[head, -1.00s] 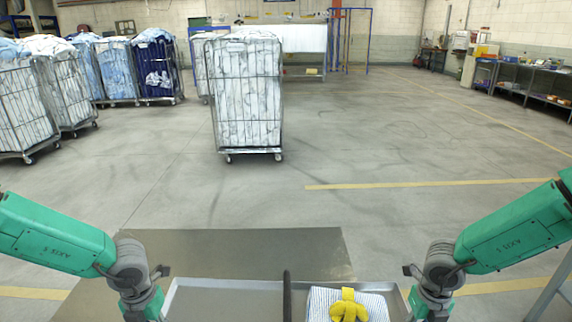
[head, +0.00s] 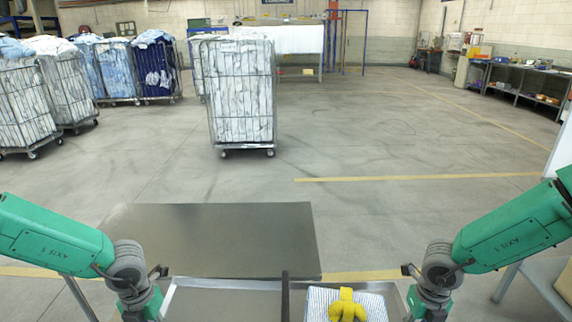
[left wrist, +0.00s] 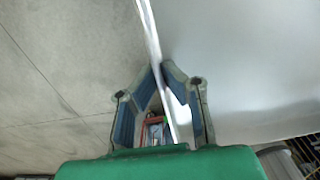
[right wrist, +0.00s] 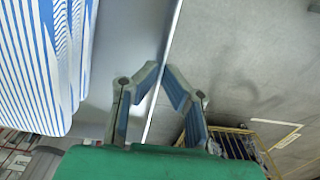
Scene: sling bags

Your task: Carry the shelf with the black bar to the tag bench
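The shelf is a shallow grey metal tray (head: 220,303) at the bottom of the head view. A black bar (head: 285,300) runs front to back across it. A blue-and-white striped folded item (head: 318,301) with a yellow piece (head: 347,306) on top lies right of the bar. My left gripper (left wrist: 160,68) has its fingers closed about the shelf's left rim. My right gripper (right wrist: 161,68) has its fingers closed about the right rim, and the striped item (right wrist: 40,60) shows beside it. The tag bench cannot be identified with certainty.
A bare grey tabletop (head: 220,240) stands just ahead of the shelf. A wheeled cage of white laundry (head: 242,95) stands beyond it, with more cages at the left. A light-coloured stand (head: 562,145) is close on the right. Open floor (head: 380,220) lies ahead right.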

